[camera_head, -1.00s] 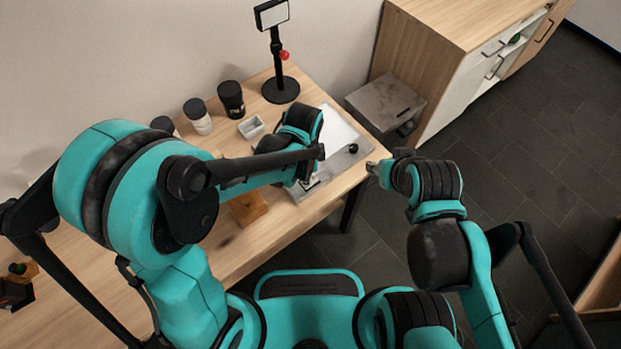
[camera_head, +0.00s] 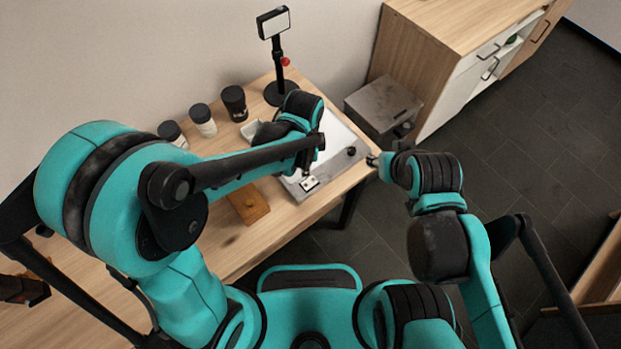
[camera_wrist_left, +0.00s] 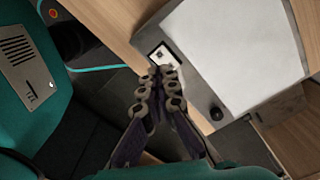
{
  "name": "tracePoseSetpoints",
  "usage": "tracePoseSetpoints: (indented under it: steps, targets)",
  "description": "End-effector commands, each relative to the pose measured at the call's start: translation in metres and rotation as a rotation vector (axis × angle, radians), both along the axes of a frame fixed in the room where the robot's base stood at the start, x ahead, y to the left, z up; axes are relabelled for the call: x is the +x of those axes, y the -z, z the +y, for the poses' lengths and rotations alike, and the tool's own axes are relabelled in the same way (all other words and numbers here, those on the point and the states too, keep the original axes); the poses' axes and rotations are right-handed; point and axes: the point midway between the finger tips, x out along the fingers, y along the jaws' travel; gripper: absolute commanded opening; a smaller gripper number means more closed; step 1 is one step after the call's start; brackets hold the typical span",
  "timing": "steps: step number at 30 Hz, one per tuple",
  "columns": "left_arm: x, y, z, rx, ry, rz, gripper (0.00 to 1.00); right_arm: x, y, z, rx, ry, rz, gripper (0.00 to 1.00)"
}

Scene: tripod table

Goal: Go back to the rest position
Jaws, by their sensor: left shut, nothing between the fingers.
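In the left wrist view my left gripper (camera_wrist_left: 160,72) is shut with nothing between its fingers. Its tips show in front of the edge of a grey board (camera_wrist_left: 205,75) with a white sheet, close to a small white card with a dark square (camera_wrist_left: 163,56). In the head view my left arm reaches across the wooden table (camera_head: 275,222), and its wrist hides much of the gripper. My right gripper (camera_head: 374,160) is at the table's right edge in the head view, too small to tell its jaw state.
A black stand with a small screen (camera_head: 273,22) stands at the table's back. Dark-lidded canisters (camera_head: 203,118) and a small white box (camera_head: 250,130) are left of it. A wooden block (camera_head: 248,203) lies near the front. A grey box (camera_head: 383,105) and cabinet (camera_head: 430,60) stand right.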

Motion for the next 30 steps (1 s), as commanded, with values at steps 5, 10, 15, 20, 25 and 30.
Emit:
tracePoseSetpoints:
  steps: [5,10,15,20,25,30]
  targets:
    - [0.000,0.001,0.000,0.000,0.000,0.000,0.00,0.000,0.001,0.000,0.000,0.000,0.000,0.40]
    - [0.000,0.001,0.000,0.000,0.000,0.000,0.00,0.000,0.001,0.000,0.000,0.000,0.000,0.40]
    - [0.000,-0.005,0.006,-0.007,-0.038,-0.014,0.00,0.000,0.001,0.000,0.000,0.000,0.000,0.40]
    - [0.000,-0.035,0.035,-0.049,-0.247,-0.092,0.00,0.000,0.002,0.000,0.000,0.000,0.000,0.40]
    - [-0.007,-0.074,0.082,-0.134,-0.595,-0.216,0.00,0.000,0.004,0.000,0.000,0.000,0.000,0.40]
    - [-0.023,-0.102,0.125,-0.244,-0.938,-0.338,0.00,0.000,0.005,0.000,0.000,0.000,0.000,0.40]
